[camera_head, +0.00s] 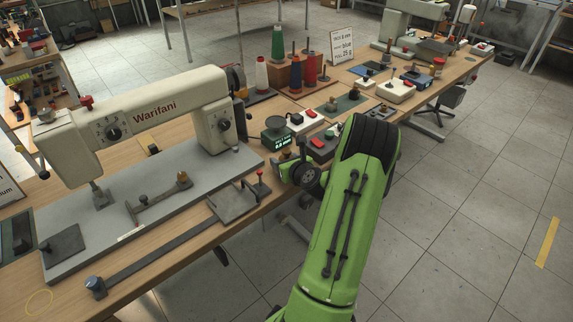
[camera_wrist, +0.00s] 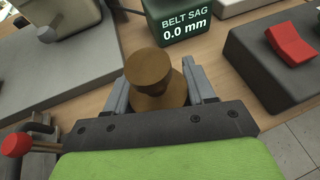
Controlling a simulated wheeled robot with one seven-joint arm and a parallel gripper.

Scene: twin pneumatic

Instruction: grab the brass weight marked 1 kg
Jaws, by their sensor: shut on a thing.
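A brass weight (camera_wrist: 150,72) with a round knob top stands between the two grey fingers of my gripper (camera_wrist: 154,88) in the wrist view. The fingers are shut on its sides. Any marking on it cannot be read, and its lower part is hidden by my gripper. In the head view my gripper (camera_head: 287,160) is at the table's front edge, mostly hidden by my green arm. Other small brass pieces (camera_head: 353,92) stand on a dark plate farther back on the table.
A green gauge (camera_head: 277,137) reading "BELT SAG 0.0 mm" stands just behind the weight. A box with a red switch (camera_head: 318,142) is to its right. The large Warifani sewing machine (camera_head: 150,112) stands to the left. Thread spools (camera_head: 278,44) and a sign (camera_head: 342,44) are behind.

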